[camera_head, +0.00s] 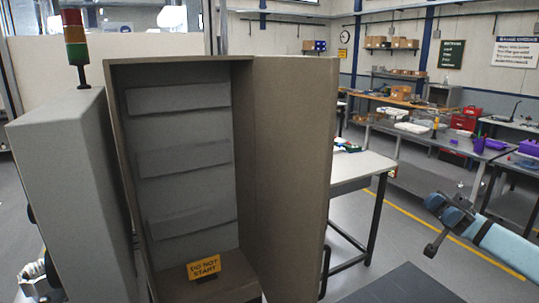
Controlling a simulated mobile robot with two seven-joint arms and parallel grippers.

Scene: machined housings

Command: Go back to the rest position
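My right arm (505,243) comes in from the right edge, light blue with darker blue joints. My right gripper (433,246) is a small dark shape at its end, over the floor and right of the cabinet; it is too small to tell whether it is open or shut. It touches nothing that I can see. I cannot make out my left gripper. An open grey-brown cabinet (181,62) stands in the middle, its door (290,170) swung out to the right. A yellow "DO NOT START" sign (204,267) stands on the cabinet's floor.
A grey housing (62,180) with a red, amber and green signal tower (75,45) stands at the left. A pale table (362,168) stands behind the door. Cluttered workbenches (440,140) line the back right. Open floor with a yellow line (400,209) lies at the right.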

